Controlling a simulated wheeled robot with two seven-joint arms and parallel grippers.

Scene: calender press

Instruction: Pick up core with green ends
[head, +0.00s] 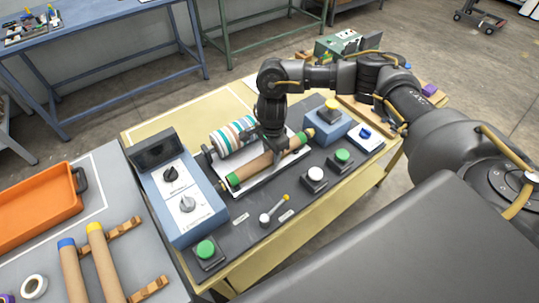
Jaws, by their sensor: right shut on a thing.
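The core with green ends (256,168) is a brown tube with a green band at each end. It lies slantwise over the white plate of the press, in front of the striped roller (238,137). My right gripper (272,148) comes down from above and is shut on the core near its middle. The fingers partly hide the core there. I cannot tell whether the core touches the plate. My left gripper is not in view.
A blue control box (185,195) with knobs stands left of the roller. Green and white buttons and a yellow-tipped lever (274,211) line the front. On the left table lie an orange tray (38,205), a blue-ended core (73,272) and a yellow-ended core (106,264) on wooden rests.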

